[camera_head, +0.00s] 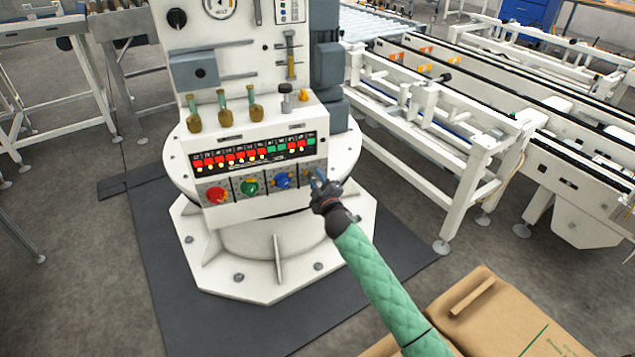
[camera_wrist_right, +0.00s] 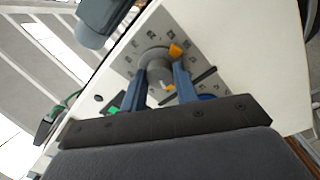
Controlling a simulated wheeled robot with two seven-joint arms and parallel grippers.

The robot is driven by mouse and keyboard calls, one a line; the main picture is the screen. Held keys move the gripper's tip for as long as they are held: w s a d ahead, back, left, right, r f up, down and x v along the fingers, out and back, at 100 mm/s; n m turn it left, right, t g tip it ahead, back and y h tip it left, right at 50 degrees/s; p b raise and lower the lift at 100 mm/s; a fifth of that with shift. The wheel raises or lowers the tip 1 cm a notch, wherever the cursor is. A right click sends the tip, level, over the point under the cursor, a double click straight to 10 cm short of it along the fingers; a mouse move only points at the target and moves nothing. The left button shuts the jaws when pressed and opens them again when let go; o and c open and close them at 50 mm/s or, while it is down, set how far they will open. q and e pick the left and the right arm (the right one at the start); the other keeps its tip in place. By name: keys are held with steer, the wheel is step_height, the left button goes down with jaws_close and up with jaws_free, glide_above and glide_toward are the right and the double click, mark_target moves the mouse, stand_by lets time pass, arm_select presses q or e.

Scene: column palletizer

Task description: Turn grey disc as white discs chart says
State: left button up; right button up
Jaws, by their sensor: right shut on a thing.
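The grey disc (camera_wrist_right: 157,58) is a round dial on a pale plate with small dark marks around it. An orange tab sits at its edge, and another orange bit shows between my fingers. My right gripper (camera_wrist_right: 162,80) has its two blue fingers closed on the disc. In the head view my right gripper (camera_head: 318,182) reaches the right end of the control panel and hides most of the disc. The chart of white discs cannot be picked out for sure; a small sheet (camera_head: 290,11) with tiny marks hangs at the top right of the machine. My left gripper is out of view.
Red (camera_head: 217,195), green (camera_head: 249,187) and blue (camera_head: 282,181) dials sit left of my right gripper. Above them is a black strip (camera_head: 232,166) of red and green labels with lit dots. Cardboard boxes (camera_head: 510,325) lie front right; a white conveyor frame (camera_head: 455,150) stands right.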

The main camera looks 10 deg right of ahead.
steer(key=shift+m, duration=0.8)
steer(key=o, duration=1)
steer(key=shift+c, duration=0.2)
steer(key=shift+s, duration=0.1)
steer(key=shift+s+f, duration=0.15)
steer(key=shift+s, duration=0.1)
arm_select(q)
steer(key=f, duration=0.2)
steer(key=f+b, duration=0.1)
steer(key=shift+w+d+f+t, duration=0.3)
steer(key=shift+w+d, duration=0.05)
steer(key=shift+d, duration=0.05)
arm_select(e)
steer(key=s, duration=0.7)
steer(key=shift+d, duration=0.3)
